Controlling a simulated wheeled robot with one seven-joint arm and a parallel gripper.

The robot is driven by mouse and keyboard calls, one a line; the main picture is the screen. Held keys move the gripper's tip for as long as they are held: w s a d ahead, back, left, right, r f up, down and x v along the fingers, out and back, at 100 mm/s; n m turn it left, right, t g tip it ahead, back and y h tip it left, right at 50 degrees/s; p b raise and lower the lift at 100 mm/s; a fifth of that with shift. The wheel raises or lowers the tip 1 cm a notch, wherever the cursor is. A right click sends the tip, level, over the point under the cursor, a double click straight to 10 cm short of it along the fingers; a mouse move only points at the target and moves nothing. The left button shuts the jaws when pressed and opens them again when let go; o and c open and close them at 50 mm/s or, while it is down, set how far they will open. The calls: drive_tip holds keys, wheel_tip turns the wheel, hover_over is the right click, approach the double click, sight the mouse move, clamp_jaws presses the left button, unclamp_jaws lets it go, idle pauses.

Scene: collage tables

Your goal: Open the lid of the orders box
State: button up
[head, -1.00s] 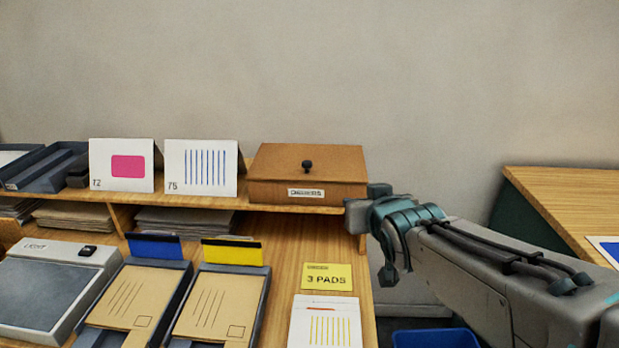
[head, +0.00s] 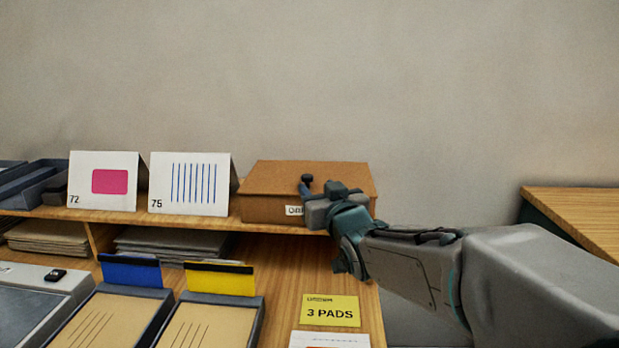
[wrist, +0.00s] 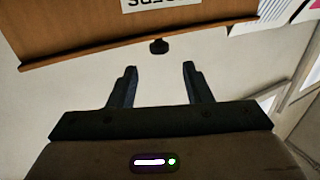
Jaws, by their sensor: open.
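The orders box (head: 268,206) is a brown wooden box with a flat lid (head: 300,172), which is shut. It stands on the raised shelf at the back, with a white label on its front that my gripper partly covers. A small dark knob (head: 307,178) sits on the lid. My gripper (head: 304,190) is open and empty at the front right of the box, close to the knob. In the wrist view the knob (wrist: 159,46) lies just beyond the fingertips, between their lines, and the box's labelled face (wrist: 90,25) appears upside down. I cannot tell whether a finger touches the box.
Two white cards (head: 190,184) stand left of the box, numbered 72 and 75. Below are envelope trays (head: 215,308) with blue and yellow tabs, and a yellow "3 PADS" sign (head: 330,311). Another table (head: 580,215) stands at the right. The space above the box is clear.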

sight(308, 177)
drive_tip(key=x, duration=0.8)
drive_tip(key=shift+w, duration=0.15)
clamp_jaws()
